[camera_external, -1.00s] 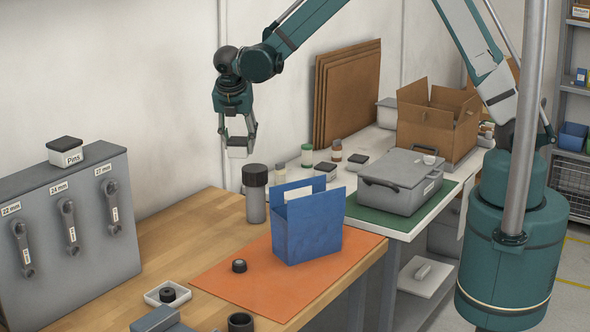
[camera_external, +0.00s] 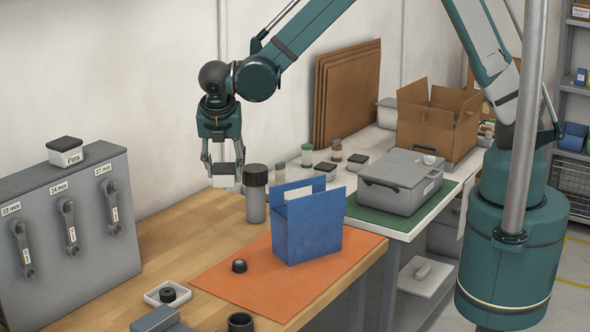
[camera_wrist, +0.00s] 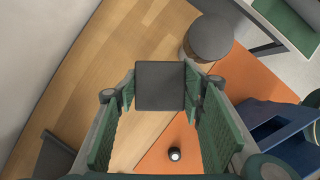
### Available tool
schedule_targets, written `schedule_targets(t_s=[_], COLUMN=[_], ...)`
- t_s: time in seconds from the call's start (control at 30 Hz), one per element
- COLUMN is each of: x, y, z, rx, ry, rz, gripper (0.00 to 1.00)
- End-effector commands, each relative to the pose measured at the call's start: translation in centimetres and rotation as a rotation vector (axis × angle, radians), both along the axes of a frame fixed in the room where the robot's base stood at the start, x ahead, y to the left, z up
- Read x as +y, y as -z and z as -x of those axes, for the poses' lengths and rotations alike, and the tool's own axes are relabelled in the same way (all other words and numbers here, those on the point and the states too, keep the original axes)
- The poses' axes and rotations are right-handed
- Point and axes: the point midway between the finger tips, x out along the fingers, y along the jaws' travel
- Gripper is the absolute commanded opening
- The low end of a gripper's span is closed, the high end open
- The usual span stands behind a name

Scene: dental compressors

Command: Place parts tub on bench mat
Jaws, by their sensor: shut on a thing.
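My gripper (camera_external: 222,160) is shut on a small parts tub (camera_external: 223,176) with a pale body. It hangs over the wooden bench, left of the dark-lidded cylinder. In the wrist view the tub's dark square lid (camera_wrist: 160,86) sits between the fingers, and its sides are hidden. The orange bench mat (camera_external: 225,282) lies on the bench at the lower right of the tub. In the wrist view this mat (camera_wrist: 150,158) shows below and right of the tub.
A blue bin (camera_external: 308,236) and a small black knob (camera_external: 239,266) stand on the orange mat. The dark-lidded cylinder (camera_external: 255,204) stands close to the held tub. A white dish (camera_external: 160,296) is near the mat's left corner.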

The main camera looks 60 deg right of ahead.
Motion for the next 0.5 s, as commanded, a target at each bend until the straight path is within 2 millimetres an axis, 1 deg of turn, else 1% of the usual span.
schedule_targets(t_s=[0.03, 0.1, 0.37, 0.5], x=[1.1, 2.4, 6.9, 9.0], y=[0.3, 0.5, 1.4, 1.9], z=[1.0, 2.4, 7.8, 10.8], rx=[0.000, 0.000, 0.000, -0.001], ry=[-0.010, -0.021, -0.056, -0.076], rz=[0.000, 0.000, 0.000, -0.001], gripper=[0.25, 0.25, 0.25, 0.25])
